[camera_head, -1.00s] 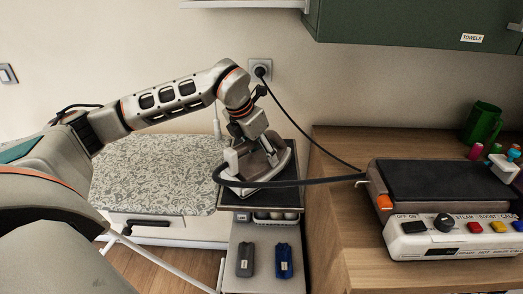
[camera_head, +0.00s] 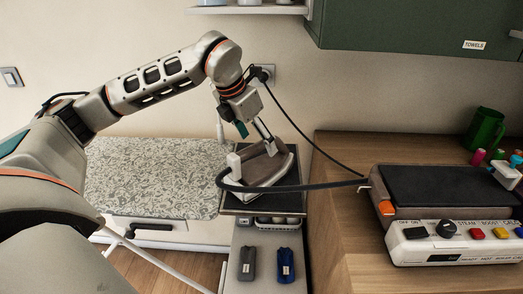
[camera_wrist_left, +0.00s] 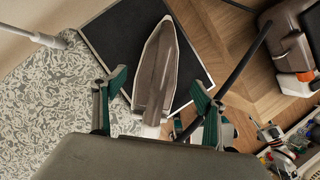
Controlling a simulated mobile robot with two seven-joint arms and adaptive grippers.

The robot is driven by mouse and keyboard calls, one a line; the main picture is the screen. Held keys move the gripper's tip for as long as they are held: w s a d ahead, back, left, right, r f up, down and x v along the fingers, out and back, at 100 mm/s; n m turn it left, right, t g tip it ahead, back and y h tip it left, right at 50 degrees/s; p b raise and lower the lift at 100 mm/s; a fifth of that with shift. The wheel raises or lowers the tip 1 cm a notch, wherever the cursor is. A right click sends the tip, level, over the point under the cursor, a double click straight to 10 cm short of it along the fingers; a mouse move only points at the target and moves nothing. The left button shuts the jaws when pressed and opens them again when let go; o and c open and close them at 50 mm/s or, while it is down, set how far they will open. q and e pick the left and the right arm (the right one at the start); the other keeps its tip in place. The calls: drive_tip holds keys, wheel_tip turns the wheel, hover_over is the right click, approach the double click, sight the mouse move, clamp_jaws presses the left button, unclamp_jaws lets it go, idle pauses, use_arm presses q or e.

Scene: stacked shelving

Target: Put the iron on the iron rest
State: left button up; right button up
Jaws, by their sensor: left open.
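The iron (camera_head: 268,168), grey-brown with a pale body, sits on a dark square plate (camera_head: 236,207) on top of a narrow shelf unit. A black hose runs from it to the right. In the left wrist view the iron (camera_wrist_left: 157,75) lies over the dark plate (camera_wrist_left: 115,40), its pointed end away from me. My left gripper (camera_head: 258,138) is above the iron, open and empty, with its green-padded fingers (camera_wrist_left: 158,95) spread to either side of it in the wrist view. I cannot tell which surface is the iron rest. My right gripper is not in view.
A patterned ironing board (camera_head: 150,180) stands left of the shelf unit. A steam station (camera_head: 440,187) with a dark flat top sits on the wooden counter (camera_head: 345,215) at right. A cord runs from the wall socket.

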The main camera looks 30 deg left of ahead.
use_arm(q)
drive_tip(key=shift+v, duration=2.15)
